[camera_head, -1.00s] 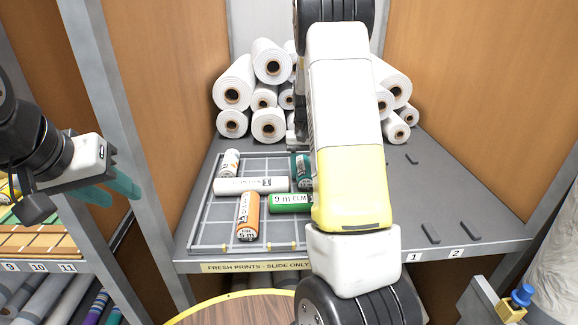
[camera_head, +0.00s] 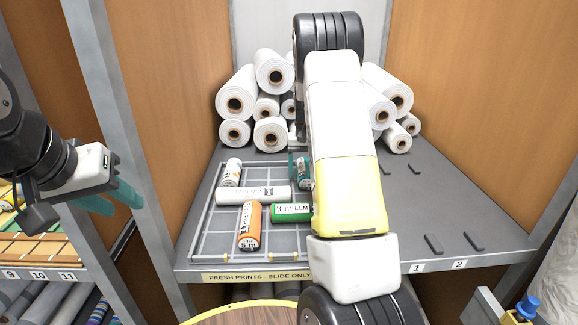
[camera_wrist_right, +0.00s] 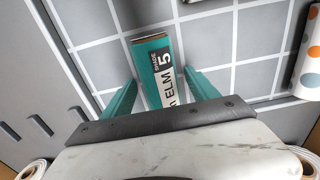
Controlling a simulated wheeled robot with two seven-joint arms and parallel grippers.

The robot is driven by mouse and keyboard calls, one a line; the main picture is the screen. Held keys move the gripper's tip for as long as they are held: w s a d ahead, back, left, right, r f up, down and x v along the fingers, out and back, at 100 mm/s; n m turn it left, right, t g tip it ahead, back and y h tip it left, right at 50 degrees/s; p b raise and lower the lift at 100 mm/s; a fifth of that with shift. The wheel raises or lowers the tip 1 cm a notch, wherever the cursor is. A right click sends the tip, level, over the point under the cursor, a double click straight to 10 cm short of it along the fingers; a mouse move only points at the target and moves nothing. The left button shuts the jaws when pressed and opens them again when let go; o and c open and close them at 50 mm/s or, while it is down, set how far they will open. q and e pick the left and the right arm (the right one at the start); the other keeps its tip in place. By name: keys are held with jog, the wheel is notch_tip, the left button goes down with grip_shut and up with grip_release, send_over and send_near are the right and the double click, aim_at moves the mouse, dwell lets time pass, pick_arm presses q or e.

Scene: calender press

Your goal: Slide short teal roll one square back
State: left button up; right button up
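The short teal roll (camera_head: 302,171) lies at the back right of the gridded tray (camera_head: 200,225), mostly hidden behind my right arm in the head view. My left gripper (camera_head: 112,200) is open and empty, off to the left, outside the shelf bay.
A long white roll (camera_head: 252,195) lies in front of the teal roll. A dotted roll (camera_head: 230,172) is at the back left, with an orange roll (camera_head: 250,228) and a green roll (camera_head: 290,212) further forward. Stacked white rolls (camera_head: 270,132) fill the back.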

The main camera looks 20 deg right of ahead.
jog(key=shift+r, duration=0.1)
notch_tip(320, 180, up, 8)
jog(key=shift+f, duration=0.2)
dwell(0.4)
